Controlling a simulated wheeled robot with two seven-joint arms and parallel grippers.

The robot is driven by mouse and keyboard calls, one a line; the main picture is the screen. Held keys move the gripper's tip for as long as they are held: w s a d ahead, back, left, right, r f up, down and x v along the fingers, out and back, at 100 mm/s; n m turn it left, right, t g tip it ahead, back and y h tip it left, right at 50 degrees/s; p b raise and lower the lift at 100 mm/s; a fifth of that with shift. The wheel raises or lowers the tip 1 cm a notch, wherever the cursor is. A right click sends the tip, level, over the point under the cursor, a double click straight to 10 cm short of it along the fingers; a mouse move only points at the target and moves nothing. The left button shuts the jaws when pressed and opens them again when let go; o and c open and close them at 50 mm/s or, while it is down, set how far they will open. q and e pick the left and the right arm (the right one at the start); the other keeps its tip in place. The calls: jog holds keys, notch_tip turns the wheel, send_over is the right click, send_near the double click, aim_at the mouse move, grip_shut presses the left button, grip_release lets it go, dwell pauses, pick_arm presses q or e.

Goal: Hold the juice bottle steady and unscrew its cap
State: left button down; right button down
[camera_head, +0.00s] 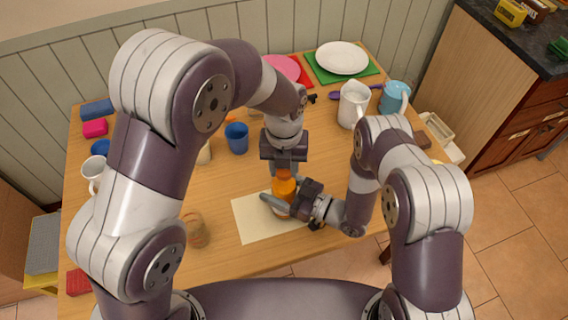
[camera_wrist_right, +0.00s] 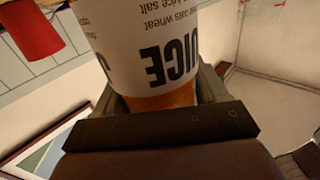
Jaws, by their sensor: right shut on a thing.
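The orange juice bottle (camera_head: 284,187) stands near the front middle of the table, over a pale mat. Its white label with the word JUICE fills the middle of the right wrist view (camera_wrist_right: 150,42). My right gripper (camera_head: 281,204) comes from the right and is shut on the bottle's lower body, with a finger on each side. My left gripper (camera_head: 284,170) points down from above at the bottle's top. The cap is hidden or cannot be told from the orange bottle, and I cannot tell whether the left fingers are open or touch it.
The pale mat (camera_head: 250,222) lies under the bottle. A brown glass (camera_head: 196,231) stands to its left. A blue cup (camera_head: 237,138) stands behind left, and a white pitcher (camera_head: 352,104) and light blue mug (camera_head: 395,97) behind right. A white plate (camera_head: 342,58) lies at the back.

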pick_arm(q)
jog(key=n, duration=2)
jog(key=shift+w+r+n, duration=0.1)
jog(key=shift+n, duration=0.2)
jog(key=n, duration=0.3)
jog(key=shift+n, duration=0.4)
jog(key=n, duration=2.3)
jog(key=shift+r+n, duration=0.1)
jog(key=shift+n, duration=0.3)
jog(key=n, duration=0.5)
jog(key=shift+n, duration=0.4)
